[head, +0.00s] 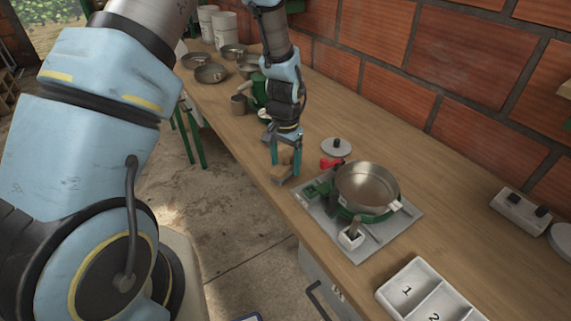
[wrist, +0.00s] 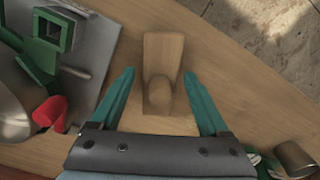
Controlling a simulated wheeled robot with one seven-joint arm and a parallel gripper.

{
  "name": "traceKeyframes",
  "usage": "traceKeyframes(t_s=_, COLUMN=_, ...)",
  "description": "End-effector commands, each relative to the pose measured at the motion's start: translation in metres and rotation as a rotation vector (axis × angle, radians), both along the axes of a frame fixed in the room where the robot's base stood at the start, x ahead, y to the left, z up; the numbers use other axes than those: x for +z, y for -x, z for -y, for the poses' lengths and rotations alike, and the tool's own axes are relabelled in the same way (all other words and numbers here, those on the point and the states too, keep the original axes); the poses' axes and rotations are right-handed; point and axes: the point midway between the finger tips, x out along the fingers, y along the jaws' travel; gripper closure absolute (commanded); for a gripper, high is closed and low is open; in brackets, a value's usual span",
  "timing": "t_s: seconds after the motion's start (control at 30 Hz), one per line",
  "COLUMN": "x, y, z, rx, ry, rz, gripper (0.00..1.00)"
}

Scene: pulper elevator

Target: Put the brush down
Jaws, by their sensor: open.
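The brush (head: 282,174) is a small light-wood block with a rounded knob. It appears to rest on the wooden bench near its front edge, left of the grey plate with the pan. In the wrist view the brush (wrist: 162,52) lies between the two teal fingers, with a gap on each side. My gripper (head: 286,166) is open and points down around the brush. Its fingers also show in the wrist view (wrist: 160,76). Whether the bristles touch the bench is hidden.
A steel pan (head: 367,188) sits on a green holder on the grey plate (head: 359,250), close on the right. A red part (head: 329,163) and round lid (head: 336,147) are behind. A cup (head: 239,104) and bowls (head: 211,73) stand to the left. A white numbered tray (head: 425,293) is at front right.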

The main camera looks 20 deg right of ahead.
Motion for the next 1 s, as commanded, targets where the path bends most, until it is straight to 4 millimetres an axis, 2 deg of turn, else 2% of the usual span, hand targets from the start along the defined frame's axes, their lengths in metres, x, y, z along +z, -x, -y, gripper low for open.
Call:
traceKeyframes(t_s=0.17, x=0.026, y=-0.001, z=0.001, rx=0.001, ry=0.004, rz=0.004, gripper=0.21)
traceKeyframes(t_s=0.4, x=0.073, y=-0.001, z=0.001, rx=0.000, ry=0.004, rz=0.004, gripper=0.21)
traceKeyframes(t_s=0.6, x=0.102, y=0.000, z=0.000, rx=0.000, ry=0.001, rz=0.002, gripper=0.21)
traceKeyframes(t_s=0.9, x=0.114, y=0.000, z=-0.001, rx=0.002, ry=0.000, rz=0.000, gripper=0.21)
traceKeyframes(t_s=0.97, x=0.116, y=-0.003, z=-0.009, rx=0.020, ry=0.002, rz=0.002, gripper=0.21)
traceKeyframes(t_s=1.0, x=0.119, y=-0.006, z=-0.019, rx=0.047, ry=0.004, rz=0.006, gripper=0.21)
